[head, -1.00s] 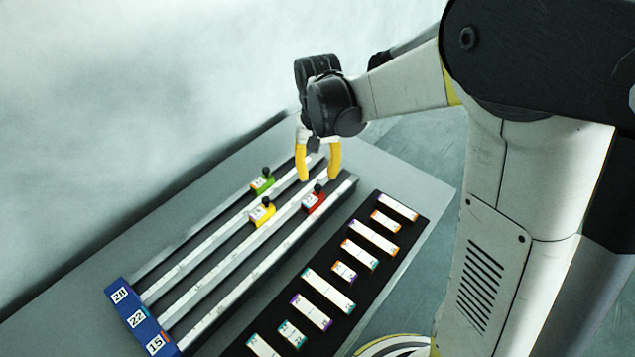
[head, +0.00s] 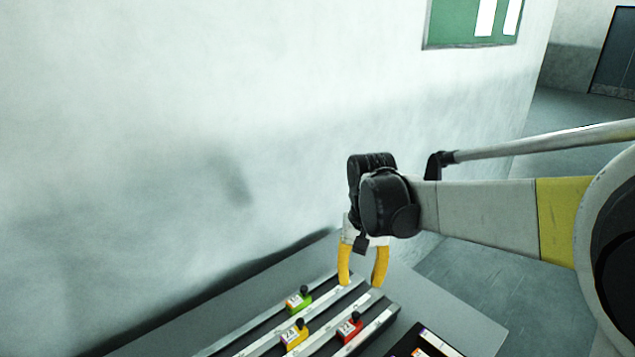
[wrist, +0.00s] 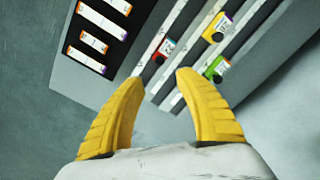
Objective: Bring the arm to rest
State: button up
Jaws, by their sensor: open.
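My gripper (head: 362,270) has two yellow fingers, spread apart with nothing between them. In the head view it hangs above the far end of the railed rack (head: 374,299). A green slider (head: 298,302), a yellow slider (head: 294,337) and a red slider (head: 350,328) sit on the rails, each with a black knob. In the wrist view the open fingers (wrist: 156,85) point toward the rails, and the red (wrist: 163,49), yellow (wrist: 216,28) and green (wrist: 217,68) sliders lie beyond the fingertips.
A black tray (wrist: 127,45) of labelled strips lies beside the rack; the head view shows only its corner (head: 405,349). The grey table (head: 452,318) has bare surface at the right. A pale wall (head: 200,150) stands behind, with a green board (head: 455,25) on it.

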jog(key=s+d+r+n+t, duration=0.1)
jog(key=s+d+r+t, duration=0.1)
jog(key=s, duration=0.6)
jog(key=s+d+r+t, duration=0.2)
jog(key=s+t, duration=0.3)
jog(key=s, duration=0.3)
jog(key=shift+d+n, duration=0.4)
jog(key=shift+d, duration=0.2)
